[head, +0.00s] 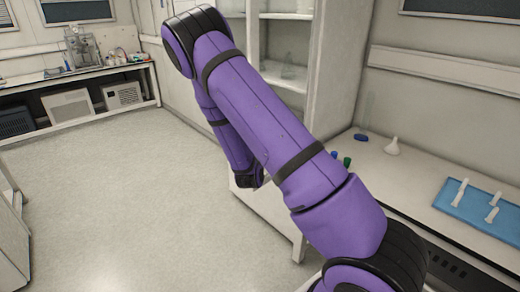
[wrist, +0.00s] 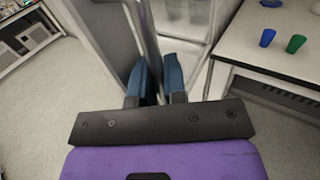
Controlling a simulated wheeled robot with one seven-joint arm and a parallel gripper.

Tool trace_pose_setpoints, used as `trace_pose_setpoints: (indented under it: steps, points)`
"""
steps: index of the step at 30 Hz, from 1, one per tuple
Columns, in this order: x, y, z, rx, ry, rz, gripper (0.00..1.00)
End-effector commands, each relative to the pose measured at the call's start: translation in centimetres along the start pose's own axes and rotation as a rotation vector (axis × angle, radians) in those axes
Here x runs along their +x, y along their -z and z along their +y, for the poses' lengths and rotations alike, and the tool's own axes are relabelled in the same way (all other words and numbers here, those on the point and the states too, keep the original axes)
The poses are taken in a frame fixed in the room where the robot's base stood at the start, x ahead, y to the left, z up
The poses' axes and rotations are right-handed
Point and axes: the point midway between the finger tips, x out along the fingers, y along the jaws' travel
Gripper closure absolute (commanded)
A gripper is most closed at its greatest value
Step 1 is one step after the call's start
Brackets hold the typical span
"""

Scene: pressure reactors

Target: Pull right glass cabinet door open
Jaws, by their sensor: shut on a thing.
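The cabinet (head: 341,60) stands at the upper middle of the head view, with pale shelves and clear glassware showing inside. My purple arm crosses in front and hides much of its front; my gripper is hidden there. In the wrist view my gripper (wrist: 157,72) has its two blue fingers close together, shut on the grey edge or handle of the cabinet door. A grey door panel (wrist: 108,38) runs up and left from the fingers. The exact grip point and how far the door stands open are hard to tell.
A white bench (head: 420,165) right of the cabinet holds a blue piece (head: 361,137), a green piece (head: 347,161), a white funnel-like item (head: 393,147) and a blue tray (head: 450,208) with white pieces. The floor (head: 130,200) to the left is clear.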

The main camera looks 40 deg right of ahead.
Motion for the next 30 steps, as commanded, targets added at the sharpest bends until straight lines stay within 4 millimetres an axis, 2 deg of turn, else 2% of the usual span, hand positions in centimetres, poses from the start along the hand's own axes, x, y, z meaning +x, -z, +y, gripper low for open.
trace_pose_setpoints:
  steps: [17,18,20,30]
  points:
    - [0.36,-0.13,-0.17,0.001,-0.021,-0.004,1.0]
    - [0.36,-0.13,-0.17,0.001,-0.021,-0.004,0.78]
    - [0.34,-0.12,-0.15,0.001,-0.021,-0.004,0.65]
    - [-0.09,-0.05,-0.06,0.001,-0.024,-0.002,0.64]
